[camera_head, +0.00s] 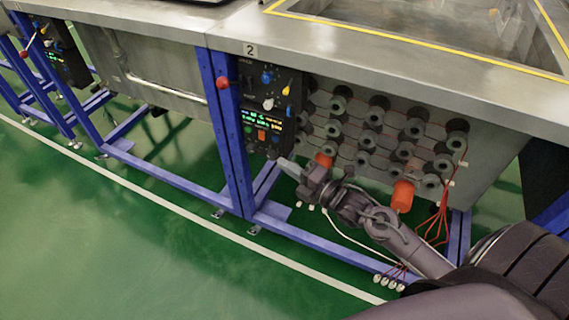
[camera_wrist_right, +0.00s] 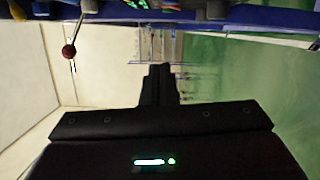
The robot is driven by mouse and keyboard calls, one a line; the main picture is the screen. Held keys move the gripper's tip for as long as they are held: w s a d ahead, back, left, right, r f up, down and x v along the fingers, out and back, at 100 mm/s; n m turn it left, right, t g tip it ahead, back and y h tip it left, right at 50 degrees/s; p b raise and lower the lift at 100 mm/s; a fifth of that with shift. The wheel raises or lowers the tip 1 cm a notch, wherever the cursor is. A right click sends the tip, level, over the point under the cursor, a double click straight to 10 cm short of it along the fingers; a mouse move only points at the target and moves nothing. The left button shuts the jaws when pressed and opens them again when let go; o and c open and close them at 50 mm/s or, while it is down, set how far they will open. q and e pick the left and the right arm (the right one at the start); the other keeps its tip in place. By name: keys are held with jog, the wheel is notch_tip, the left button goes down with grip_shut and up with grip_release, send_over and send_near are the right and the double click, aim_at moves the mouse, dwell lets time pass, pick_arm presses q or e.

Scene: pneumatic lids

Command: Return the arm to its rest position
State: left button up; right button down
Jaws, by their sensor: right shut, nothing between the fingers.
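My right arm (camera_head: 395,237) comes in from the lower right in the head view and reaches toward the workbench marked 2. My right gripper (camera_head: 287,165) is shut and empty, just in front of and below the lower part of the black control panel (camera_head: 283,82). I cannot tell whether it touches anything. In the right wrist view the dark gripper (camera_wrist_right: 158,84) points away from the camera with its fingers together. My left gripper is not in view.
The bench has a steel top (camera_head: 330,47) and blue legs (camera_head: 228,150). A red-ball lever (camera_head: 222,83) sticks out beside the panel. Grey cylinders, orange cylinders (camera_head: 402,196) and red cables (camera_head: 440,215) are close to my arm. Green floor (camera_head: 110,235) is clear at left.

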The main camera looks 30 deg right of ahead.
jog(key=shift+f, duration=0.1)
